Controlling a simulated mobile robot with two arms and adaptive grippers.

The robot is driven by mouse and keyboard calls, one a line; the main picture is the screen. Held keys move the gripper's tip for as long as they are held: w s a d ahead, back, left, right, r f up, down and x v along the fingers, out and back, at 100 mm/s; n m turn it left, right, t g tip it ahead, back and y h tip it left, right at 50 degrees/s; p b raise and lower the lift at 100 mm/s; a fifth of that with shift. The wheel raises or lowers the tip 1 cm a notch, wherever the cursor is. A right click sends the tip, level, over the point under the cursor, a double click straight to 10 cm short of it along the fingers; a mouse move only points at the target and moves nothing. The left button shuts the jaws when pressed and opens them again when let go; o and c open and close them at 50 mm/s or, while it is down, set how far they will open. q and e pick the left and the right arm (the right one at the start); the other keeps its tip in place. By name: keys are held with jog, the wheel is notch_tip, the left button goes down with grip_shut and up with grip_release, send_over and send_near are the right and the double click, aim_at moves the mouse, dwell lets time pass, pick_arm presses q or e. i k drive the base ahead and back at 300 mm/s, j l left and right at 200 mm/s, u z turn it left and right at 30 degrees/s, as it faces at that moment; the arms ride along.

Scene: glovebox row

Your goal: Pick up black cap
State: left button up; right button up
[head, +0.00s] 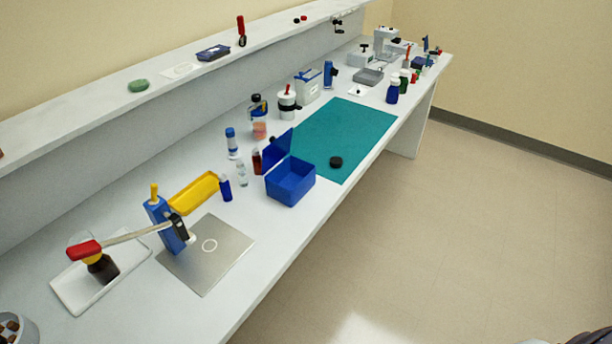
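A black cap (336,162) lies on the teal mat (362,124), near its front left part. It is a small, low, round disc, and nothing touches it from above. The open blue box (291,190) stands just to its left, apart from it, with its lid raised. Another small dark round thing (272,139) shows partly behind the lid; I cannot tell what it is. Neither of my grippers shows in the head view.
Small bottles (242,174) and a yellow tray (195,193) stand left of the box. A metal plate (207,254) lies nearer. A blue bottle (393,90) stands beyond the mat. The mat around the cap is mostly clear. Open floor (450,220) lies right of the bench.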

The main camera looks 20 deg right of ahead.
aim_at(335, 162)
jog(key=i+l+z, duration=0.1)
jog(key=l, duration=0.25)
jog(key=i+l, duration=0.1)
jog(key=l, duration=0.25)
jog(key=i+l+z, duration=0.15)
jog(key=l, duration=0.2)
jog(key=i+l+z, duration=0.1)
jog(key=l, duration=0.2)
